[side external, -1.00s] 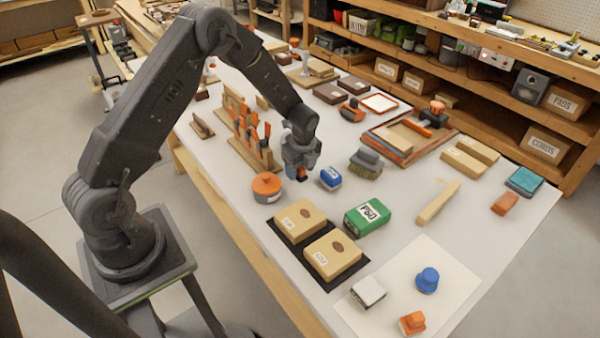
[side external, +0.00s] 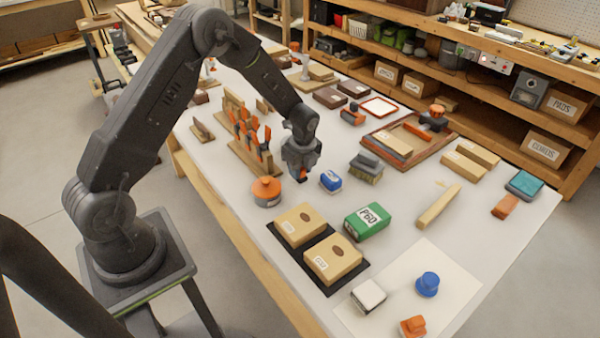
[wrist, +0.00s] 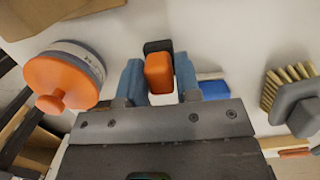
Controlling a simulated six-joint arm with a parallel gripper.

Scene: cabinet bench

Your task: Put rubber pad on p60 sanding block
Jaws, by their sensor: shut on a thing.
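The P60 sanding block (side external: 367,222) is a green block with a white P60 label on the bench, to the right of two tan blocks. My gripper (side external: 302,174) is low over the bench, behind and left of the green block and apart from it. In the wrist view my gripper (wrist: 159,82) is shut on a small orange piece (wrist: 159,73) with a dark part at its far end. This may be the rubber pad; I cannot tell for sure. Its underside is hidden, so I cannot tell whether it touches the bench.
An orange-lidded round tin (side external: 266,190) stands left of my gripper, and a blue-and-white block (side external: 330,180) close on its right. A grey-topped brush (side external: 367,165) is farther right. Two tan blocks (side external: 333,258) lie on a black mat. A tool rack (side external: 250,140) stands behind.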

